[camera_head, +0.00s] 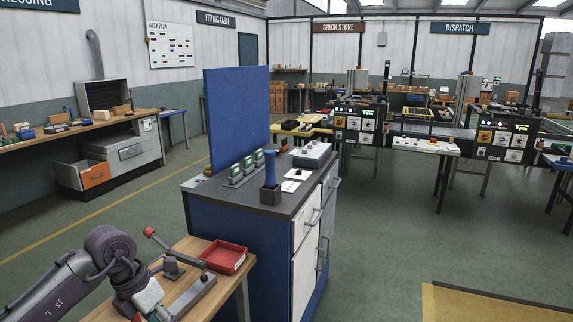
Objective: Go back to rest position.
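My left arm comes in from the lower left and bends down over a small wooden table (193,245). The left gripper (150,308) is at the bottom edge of the head view, largely cut off, beside a metal lever device (190,297) on that table. I cannot tell whether its fingers are open or shut or whether they touch anything. My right arm and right gripper are not in view.
A red tray (224,257) lies on the small table. A blue cabinet (262,252) with a dark top and a blue panel (237,118) stands close behind it. A wooden workbench (75,132) runs along the left. Green floor (390,235) is clear to the right.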

